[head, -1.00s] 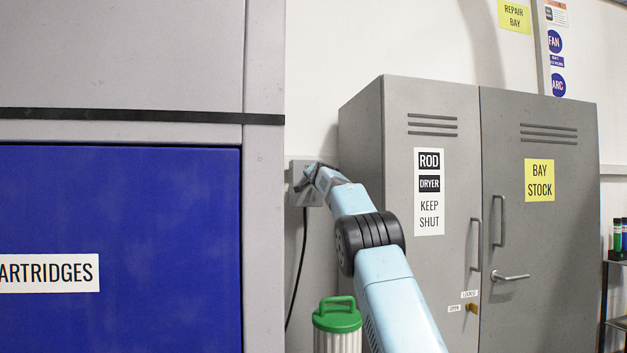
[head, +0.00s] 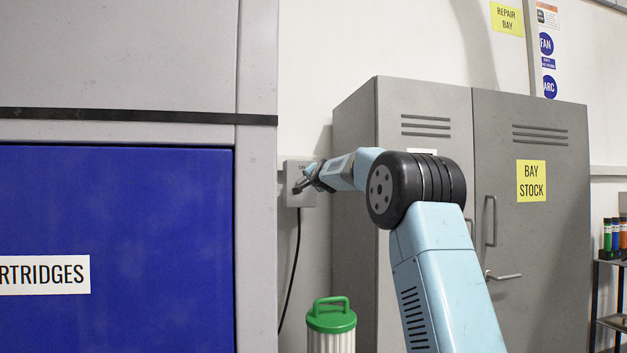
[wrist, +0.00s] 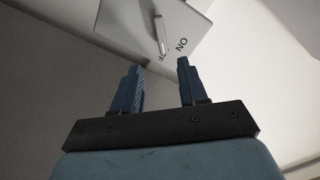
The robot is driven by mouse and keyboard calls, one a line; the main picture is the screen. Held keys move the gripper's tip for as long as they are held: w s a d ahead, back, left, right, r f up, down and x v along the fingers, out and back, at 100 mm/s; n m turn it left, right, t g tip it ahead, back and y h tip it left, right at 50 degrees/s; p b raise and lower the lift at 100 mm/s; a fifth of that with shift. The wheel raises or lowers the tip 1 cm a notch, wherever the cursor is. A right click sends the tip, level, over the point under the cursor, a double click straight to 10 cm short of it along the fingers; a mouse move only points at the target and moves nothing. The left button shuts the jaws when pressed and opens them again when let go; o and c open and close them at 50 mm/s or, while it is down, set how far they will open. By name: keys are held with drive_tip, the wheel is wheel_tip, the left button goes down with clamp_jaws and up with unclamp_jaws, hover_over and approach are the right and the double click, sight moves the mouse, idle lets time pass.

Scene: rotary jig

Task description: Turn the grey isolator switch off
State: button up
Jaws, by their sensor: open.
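The grey isolator switch (head: 292,169) is a box on the wall between the blue-fronted unit and the grey cabinet, with a cable hanging below it. My gripper (head: 299,188) is in front of its lower part, coming from the right and hiding some of it. In the wrist view the box (wrist: 125,25) is at the top, with a pale lever (wrist: 160,34) on its face. ON is printed right of the lever's end; a partly hidden label sits beside that end. My gripper (wrist: 160,64) is open and empty, its fingertips just short of the lever. I cannot tell whether they touch the box.
A grey two-door cabinet (head: 425,110) stands close on the right, behind my arm. The blue-fronted unit (head: 115,245) closes off the left. A white canister with a green lid (head: 331,320) stands below the switch. A shelf with bottles (head: 612,262) is far right.

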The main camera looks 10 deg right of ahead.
drive_tip(key=shift+s, duration=1.3)
drive_tip(key=s+a+f+n+g+y, duration=0.1)
drive_tip(key=s+a+f+n+g, duration=0.2)
drive_tip(key=s, duration=0.9)
drive_tip(key=s+a+f+n+g, duration=0.2)
drive_tip(key=s+a+f+n, duration=0.15)
drive_tip(key=s, duration=0.85)
drive_tip(key=s+d+f+n+g, duration=0.1)
drive_tip(key=s+f+g, duration=0.1)
drive_tip(key=s+f, duration=0.5)
drive_tip(key=s+d+f+n+g, duration=0.1)
drive_tip(key=s+f+g, duration=0.2)
drive_tip(key=s+f, duration=0.5)
drive_tip(key=s+d+f+n+g+h, duration=0.1)
drive_tip(key=s+f, duration=0.7)
drive_tip(key=s, duration=1.6)
drive_tip(key=shift+s+d+g, duration=0.15)
drive_tip(key=shift+d+g, duration=0.1)
drive_tip(key=shift+g, duration=0.45)
drive_tip(key=shift+n, duration=0.25)
